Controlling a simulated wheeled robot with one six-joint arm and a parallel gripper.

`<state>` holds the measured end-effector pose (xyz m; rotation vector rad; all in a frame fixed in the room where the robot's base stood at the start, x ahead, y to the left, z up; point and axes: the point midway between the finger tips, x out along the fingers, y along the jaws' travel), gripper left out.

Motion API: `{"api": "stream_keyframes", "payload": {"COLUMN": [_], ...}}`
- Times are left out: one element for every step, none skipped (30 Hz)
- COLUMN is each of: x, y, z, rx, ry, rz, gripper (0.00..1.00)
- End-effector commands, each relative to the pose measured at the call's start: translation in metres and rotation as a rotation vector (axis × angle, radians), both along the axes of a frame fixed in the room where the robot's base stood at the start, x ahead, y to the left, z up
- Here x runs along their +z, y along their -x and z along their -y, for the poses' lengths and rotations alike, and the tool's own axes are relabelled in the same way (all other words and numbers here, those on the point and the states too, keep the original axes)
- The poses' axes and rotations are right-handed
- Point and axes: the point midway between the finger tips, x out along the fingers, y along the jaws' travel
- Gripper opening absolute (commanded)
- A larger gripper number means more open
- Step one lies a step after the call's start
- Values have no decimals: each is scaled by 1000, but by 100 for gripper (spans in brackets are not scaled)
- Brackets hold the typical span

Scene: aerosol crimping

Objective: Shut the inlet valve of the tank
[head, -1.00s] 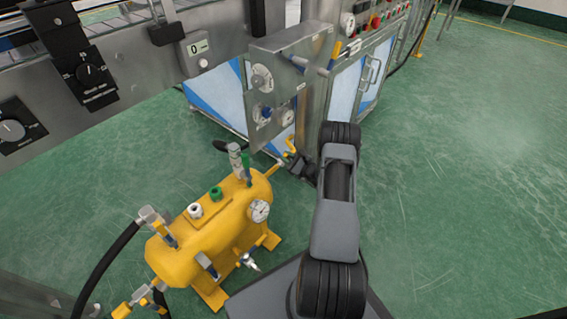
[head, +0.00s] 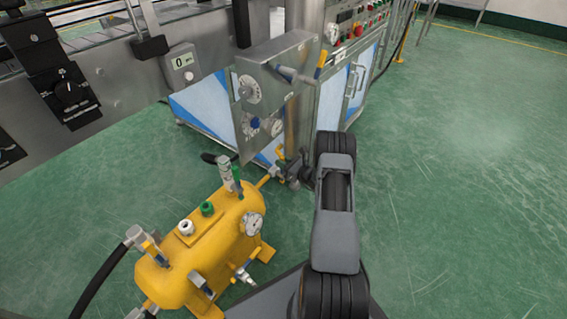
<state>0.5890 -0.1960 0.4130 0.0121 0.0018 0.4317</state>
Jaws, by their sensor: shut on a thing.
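The tank (head: 222,232) is a yellow horizontal cylinder on feet, at lower left of centre in the head view. At its far right end a short pipe leads to a valve with a yellow handle (head: 280,152), which I take to be the inlet valve. My gripper (head: 291,172) is at this valve, shut on its handle. The dark fingers are small and partly hide the valve body and the grip, so the handle's exact angle is hard to tell. My arm comes in from the right.
The tank carries a gauge (head: 252,224), fittings on top and other levered valves. A black hose (head: 98,268) runs from its left end. A steel machine with a dial panel (head: 262,100) stands close behind the valve. The green floor at right is clear.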

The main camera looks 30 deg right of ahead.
Motion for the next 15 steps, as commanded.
{"api": "stream_keyframes", "payload": {"x": [0,0,0,0,0,1,1,1,1,1,1,1,1,0,0], "y": [-1,-1,-1,-1,-1,-1,-1,-1,-1,-1,-1,-1,-1,-1,-1], "z": [1,1,1,1,1,1,1,2,2,2,2,2,2,2,2], "rx": [-5,-5,-5,-5,-6,-6,-6,-6,-6,-6,-6,-6,-6,-5,-5], "ry": [-5,-5,-5,-5,-5,-5,-5,-5,-5,-4,-4,-4,-4,-4,-3], "rz": [-2,-2,-2,-2,-2,-2,-2,-2,-2,-2,-2,-2,-2,-2,-1], "gripper": [0,0,0,0,0,0,0,20,24,27,30,34,36,39,43]}}
